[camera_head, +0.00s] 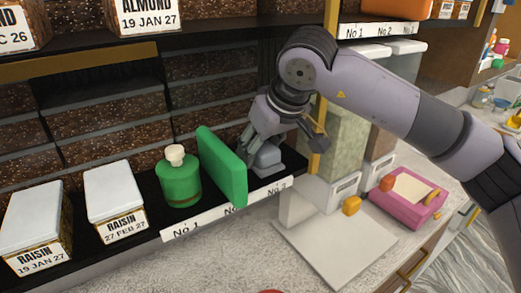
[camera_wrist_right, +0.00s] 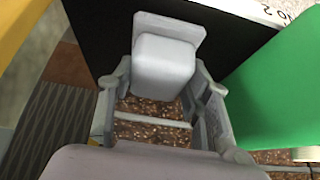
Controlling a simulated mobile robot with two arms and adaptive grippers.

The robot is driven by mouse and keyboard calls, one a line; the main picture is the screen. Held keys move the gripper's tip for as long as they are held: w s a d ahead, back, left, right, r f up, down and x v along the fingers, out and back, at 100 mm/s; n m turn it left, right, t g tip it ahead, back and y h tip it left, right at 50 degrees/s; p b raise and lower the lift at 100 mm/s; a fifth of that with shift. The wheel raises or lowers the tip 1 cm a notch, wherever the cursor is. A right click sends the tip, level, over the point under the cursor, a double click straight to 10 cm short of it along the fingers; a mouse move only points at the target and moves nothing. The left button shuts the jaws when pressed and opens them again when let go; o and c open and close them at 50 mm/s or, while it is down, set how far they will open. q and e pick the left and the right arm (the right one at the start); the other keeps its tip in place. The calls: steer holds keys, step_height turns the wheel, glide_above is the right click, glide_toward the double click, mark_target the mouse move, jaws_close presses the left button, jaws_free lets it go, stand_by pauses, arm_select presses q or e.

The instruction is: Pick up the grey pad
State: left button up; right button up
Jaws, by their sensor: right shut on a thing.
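The grey pad (camera_head: 266,160) is a small pale grey block with a flat plate at one end. It is on the black shelf just right of a green upright slab. My right gripper (camera_head: 280,146) reaches down over it from above right. In the right wrist view the pad (camera_wrist_right: 165,62) lies between the two fingers of the right gripper (camera_wrist_right: 163,80), which are shut on it. The fingers hide part of the pad in the head view. I cannot tell whether it still touches the shelf. My left gripper is not in view.
The green slab (camera_head: 222,167) stands close left of the gripper, with a green jar (camera_head: 180,181) beyond it. White-lidded raisin boxes (camera_head: 115,200) are further left. A yellow post (camera_head: 318,150) is close on the right. A pink box (camera_head: 403,206) and white scale (camera_head: 335,245) are on the counter.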

mark_target(271, 164)
steer(key=shift+r, duration=0.55)
step_height(271, 164, up, 2)
steer(key=shift+r+p, duration=0.15)
steer(key=shift+p, duration=0.85)
steer(key=s+d+b, duration=0.2)
steer(key=s, duration=0.1)
steer(key=s+d+b, duration=0.1)
steer(key=s+b, duration=0.1)
steer(key=shift+d+f, duration=0.25)
steer(key=shift+f, duration=0.1)
steer(key=s+d+b, duration=0.3)
steer(key=s+d, duration=0.3)
steer(key=s, duration=0.4)
steer(key=shift+d+r+b, duration=0.25)
steer(key=shift+r+b, duration=0.05)
steer(key=o, duration=0.6)
steer(key=c, duration=0.4)
steer(key=shift+f, duration=0.1)
steer(key=shift+c, duration=0.2)
